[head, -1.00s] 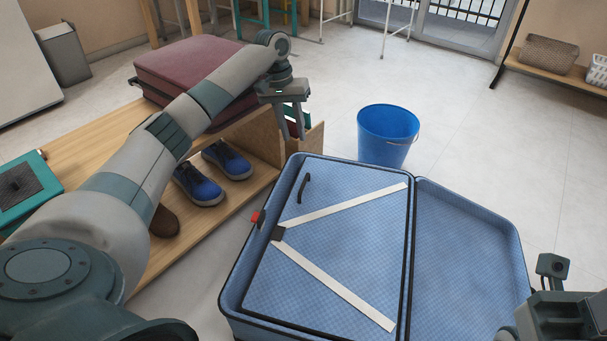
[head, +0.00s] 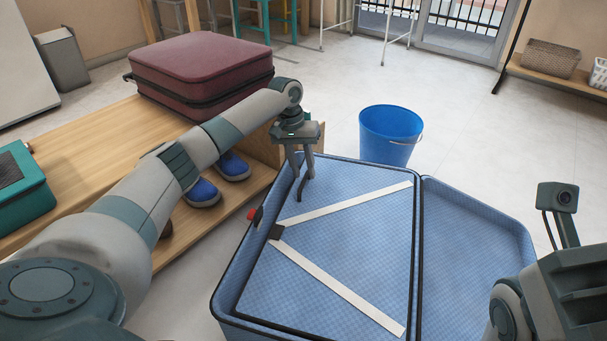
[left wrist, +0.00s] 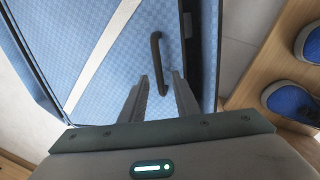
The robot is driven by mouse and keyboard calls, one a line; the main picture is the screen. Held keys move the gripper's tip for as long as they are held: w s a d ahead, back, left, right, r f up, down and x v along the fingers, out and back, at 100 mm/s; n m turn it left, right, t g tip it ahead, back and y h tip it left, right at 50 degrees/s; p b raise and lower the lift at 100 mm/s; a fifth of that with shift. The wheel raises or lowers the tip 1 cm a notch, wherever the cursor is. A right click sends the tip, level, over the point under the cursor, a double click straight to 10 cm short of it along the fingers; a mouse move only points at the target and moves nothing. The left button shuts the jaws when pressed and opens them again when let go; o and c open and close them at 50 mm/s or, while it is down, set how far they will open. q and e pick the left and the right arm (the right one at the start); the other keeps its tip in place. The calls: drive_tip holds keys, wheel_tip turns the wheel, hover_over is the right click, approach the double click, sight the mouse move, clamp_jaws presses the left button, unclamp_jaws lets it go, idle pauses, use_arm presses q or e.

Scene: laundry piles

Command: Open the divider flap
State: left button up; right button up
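The divider flap (head: 335,255) is a blue checked panel with a black edge, lying flat and closed over the left half of an open blue suitcase (head: 470,235). White straps cross it in a V from a dark buckle (head: 276,232). A small black pull handle (left wrist: 155,50) stands near the flap's far left corner. My left gripper (head: 302,174) points down over that corner. In the left wrist view its fingers (left wrist: 160,80) are apart, with the handle's near end between them. I cannot tell whether they touch it. My right wrist shows at lower right in the head view; its fingers are hidden.
A wooden bench (head: 75,160) stands on the left, with a maroon suitcase (head: 200,70) on top and blue shoes (head: 203,192) below. A blue bucket (head: 390,135) stands on the floor just beyond the suitcase. Floor to the right is clear.

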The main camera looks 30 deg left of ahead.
use_arm(q)
drive_tip(key=shift+f, duration=0.15)
clamp_jaws()
